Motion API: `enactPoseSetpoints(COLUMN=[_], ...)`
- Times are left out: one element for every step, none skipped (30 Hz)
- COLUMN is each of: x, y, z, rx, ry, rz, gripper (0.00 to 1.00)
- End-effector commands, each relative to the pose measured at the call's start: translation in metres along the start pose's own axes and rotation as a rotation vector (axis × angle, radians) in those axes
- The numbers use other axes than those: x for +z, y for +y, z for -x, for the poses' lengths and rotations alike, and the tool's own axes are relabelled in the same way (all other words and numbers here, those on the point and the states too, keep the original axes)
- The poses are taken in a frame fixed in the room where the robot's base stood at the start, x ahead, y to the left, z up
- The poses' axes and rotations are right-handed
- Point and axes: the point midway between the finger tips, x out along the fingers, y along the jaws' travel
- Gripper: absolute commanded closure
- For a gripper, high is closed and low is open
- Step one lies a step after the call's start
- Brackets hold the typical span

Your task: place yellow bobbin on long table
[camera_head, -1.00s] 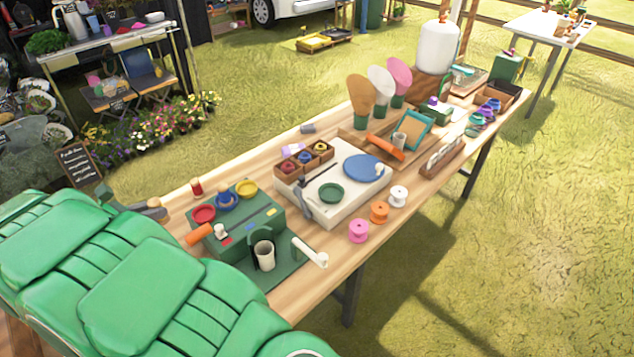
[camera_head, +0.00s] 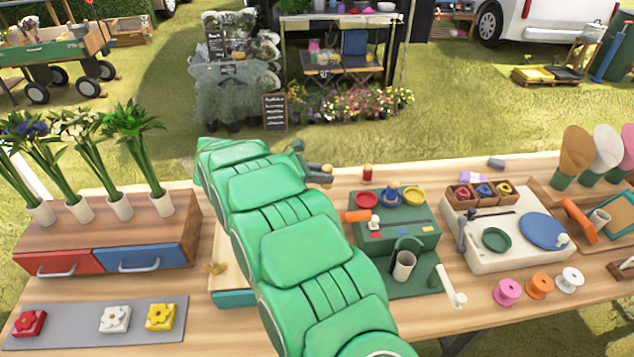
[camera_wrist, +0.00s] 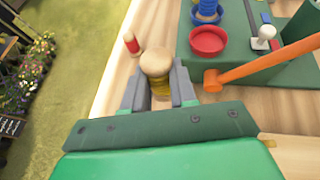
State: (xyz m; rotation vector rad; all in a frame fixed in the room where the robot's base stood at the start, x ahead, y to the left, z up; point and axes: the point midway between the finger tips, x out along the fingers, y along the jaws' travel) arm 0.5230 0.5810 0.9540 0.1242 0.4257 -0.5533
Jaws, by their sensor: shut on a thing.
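My gripper (camera_wrist: 158,90) is shut on the yellow bobbin (camera_wrist: 157,65), which has a pale wooden top and yellow thread showing between the grey fingers. In the head view my gripper (camera_head: 314,173) is at the far edge of the long table (camera_head: 220,325), mostly hidden behind my green arm, and the bobbin's pale top (camera_head: 326,169) shows at its tip. The bobbin is upright in the wrist view. I cannot tell whether its base touches the wood. A red bobbin (camera_wrist: 131,43) stands on the table just beyond it, apart from my fingers.
A green station (camera_head: 400,240) with bowls and an orange-headed tool (camera_head: 355,216) is right of my gripper. A drawer unit (camera_head: 185,205) with vases stands left. Pink (camera_head: 507,292), orange (camera_head: 540,286) and white (camera_head: 570,280) spools stand at the front right.

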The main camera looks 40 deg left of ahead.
Motion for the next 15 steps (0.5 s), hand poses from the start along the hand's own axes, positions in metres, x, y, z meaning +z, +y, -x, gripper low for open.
enactPoseSetpoints(x=[-0.003, -0.004, -0.005, -0.006, -0.007, -0.008, -0.009, -0.009, -0.01, -0.011, -0.012, -0.013, -0.015, -0.017, -0.02], y=[0.004, 0.007, 0.011, 0.013, 0.016, 0.02, 0.022, 0.025, 0.028, 0.03, 0.033, 0.036, 0.038, 0.04, 0.042], z=[-0.002, -0.004, -0.005, -0.006, -0.007, -0.008, -0.008, -0.009, -0.011, -0.011, -0.012, -0.013, -0.015, -0.016, -0.018], rx=[-0.001, -0.001, -0.001, -0.001, 0.0, 0.0, 0.0, 0.0, 0.0, 0.0, 0.0, 0.0, 0.0, 0.0, -0.001], ry=[-0.001, -0.001, -0.002, -0.002, -0.002, -0.002, -0.002, -0.002, -0.002, -0.002, -0.001, -0.001, -0.001, -0.001, -0.001], rz=[0.001, 0.001, 0.001, 0.001, 0.001, 0.0, 0.0, 0.0, 0.001, 0.001, 0.0, 0.0, 0.0, 0.001, 0.002], gripper=[1.0, 1.0, 1.0, 1.0, 1.0, 1.0, 1.0, 1.0, 1.0, 1.0, 1.0, 1.0, 1.0, 1.0, 1.0])
